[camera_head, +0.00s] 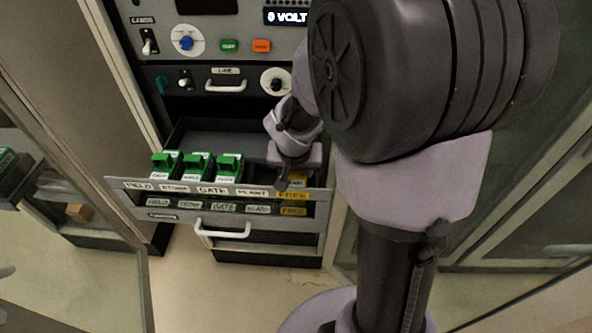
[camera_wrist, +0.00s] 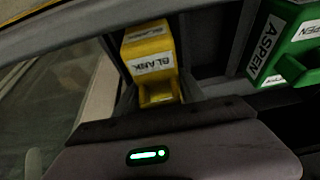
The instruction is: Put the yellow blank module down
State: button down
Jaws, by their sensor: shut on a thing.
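The yellow blank module (camera_wrist: 150,48) shows in the wrist view with a white "BLANK" label. My gripper (camera_wrist: 154,92) is shut on it, with a finger on either side. In the head view my gripper (camera_head: 287,180) is over the right end of the open drawer (camera_head: 218,223), at the yellow-labelled place. Whether the module touches the drawer floor cannot be told.
Three green modules (camera_head: 197,168) stand in the drawer's left part. A green "ASPEN" module (camera_wrist: 290,40) is right of the yellow one in the wrist view. The panel with knobs and switches (camera_head: 225,45) rises behind. A white drawer handle (camera_head: 222,232) sticks out in front.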

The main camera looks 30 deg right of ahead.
jog(key=c, duration=1)
grip_release()
jog(key=shift+s+f, duration=0.1)
jog(key=shift+f, duration=0.05)
jog(key=shift+o, duration=0.2)
jog(key=p+v, duration=0.6)
jog(key=v, duration=0.8)
jog(key=s+a+r+n+t+y, duration=0.2)
jog(key=s+a+r+y, duration=0.2)
jog(key=s+a+r, duration=0.4)
jog(key=s+a, duration=0.4)
jog(key=a, duration=0.1)
jog(key=shift+s+a+y+b, duration=0.15)
jog(key=shift+s+y+b, duration=0.15)
jog(key=shift+s, duration=0.05)
